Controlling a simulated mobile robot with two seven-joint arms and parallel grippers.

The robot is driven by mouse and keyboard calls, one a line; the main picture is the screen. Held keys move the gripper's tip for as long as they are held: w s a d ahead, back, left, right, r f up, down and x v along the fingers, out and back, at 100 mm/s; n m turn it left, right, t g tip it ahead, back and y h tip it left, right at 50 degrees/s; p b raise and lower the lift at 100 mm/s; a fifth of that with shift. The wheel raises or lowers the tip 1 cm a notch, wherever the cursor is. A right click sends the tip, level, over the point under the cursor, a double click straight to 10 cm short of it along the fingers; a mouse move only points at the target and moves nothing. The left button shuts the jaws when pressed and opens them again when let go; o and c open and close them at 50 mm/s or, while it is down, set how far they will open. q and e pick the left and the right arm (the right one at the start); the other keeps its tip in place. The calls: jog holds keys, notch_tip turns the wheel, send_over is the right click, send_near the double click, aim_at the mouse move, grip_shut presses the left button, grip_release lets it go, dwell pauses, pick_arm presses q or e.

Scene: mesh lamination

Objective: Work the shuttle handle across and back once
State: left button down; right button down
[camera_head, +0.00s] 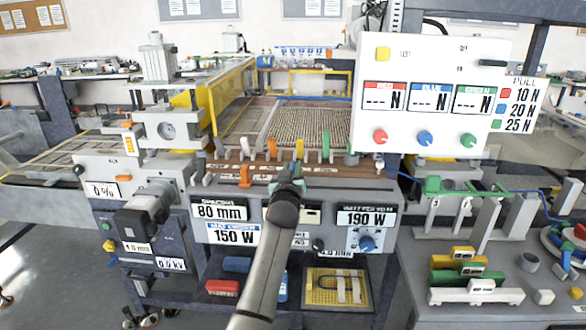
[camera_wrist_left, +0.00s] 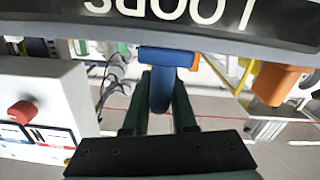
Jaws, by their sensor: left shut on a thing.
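My left gripper (camera_head: 287,180) reaches up from the bottom of the head view to the front edge of the machine bench. In the left wrist view its two dark green fingers (camera_wrist_left: 161,82) are shut on a blue handle (camera_wrist_left: 161,92), with the blue crosspiece just beyond the fingertips. An orange handle (camera_head: 245,176) stands left of my gripper; an orange one also shows at right in the wrist view (camera_wrist_left: 276,82). My right gripper is not in view.
Several coloured levers (camera_head: 299,148) stand along the edge behind my gripper. The panel with 80 mm and 150 W labels (camera_head: 220,230) is below. A white force display (camera_head: 430,97) stands at right. The side table (camera_head: 500,262) holds coloured blocks.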

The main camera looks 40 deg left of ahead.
pick_arm(q)
jog(key=shift+s+a+r, duration=0.1)
jog(key=shift+a+r, duration=0.05)
jog(key=shift+a, duration=0.05)
jog(key=c, duration=0.8)
grip_release()
jog(key=shift+o, duration=0.2)
jog(key=shift+s+d+f, duration=0.1)
jog(key=shift+f, duration=0.1)
